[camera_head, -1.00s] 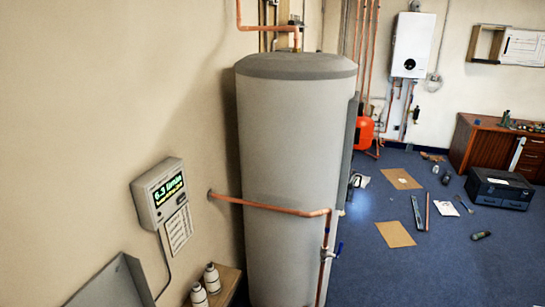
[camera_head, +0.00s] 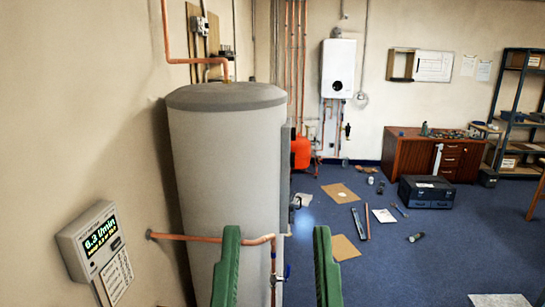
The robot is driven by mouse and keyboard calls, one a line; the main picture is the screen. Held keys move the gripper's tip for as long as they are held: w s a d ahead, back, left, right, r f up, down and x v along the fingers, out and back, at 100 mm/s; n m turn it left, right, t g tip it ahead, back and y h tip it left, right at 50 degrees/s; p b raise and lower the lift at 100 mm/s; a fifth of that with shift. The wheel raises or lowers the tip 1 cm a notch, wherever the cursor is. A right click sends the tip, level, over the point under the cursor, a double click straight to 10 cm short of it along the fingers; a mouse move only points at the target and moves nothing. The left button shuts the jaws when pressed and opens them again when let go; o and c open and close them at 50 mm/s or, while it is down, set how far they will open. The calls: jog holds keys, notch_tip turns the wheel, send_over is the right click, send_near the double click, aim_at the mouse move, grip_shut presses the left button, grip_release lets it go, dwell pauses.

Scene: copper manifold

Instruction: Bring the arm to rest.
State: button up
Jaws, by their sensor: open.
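My gripper (camera_head: 276,248) shows at the bottom of the head view as two green fingers, spread well apart. It is open, and I see nothing held between the fingers. The rest of my arm is out of the picture. Behind the fingers stands a tall grey cylinder tank (camera_head: 228,155). I cannot tell whether the fingers touch anything.
A wall display (camera_head: 98,240) hangs at the left. A white boiler (camera_head: 338,69) and a red vessel (camera_head: 301,152) are at the back. A wooden desk (camera_head: 405,155), a dark toolbox (camera_head: 426,192) and shelves (camera_head: 517,105) stand right. Cardboard pieces (camera_head: 341,192) and tools lie on the blue floor.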

notch_tip(320, 180, up, 19)
jog(key=p, duration=1.5)
jog(key=shift+w+a+f, duration=0.15)
jog(key=shift+a, duration=0.05)
dwell(0.3)
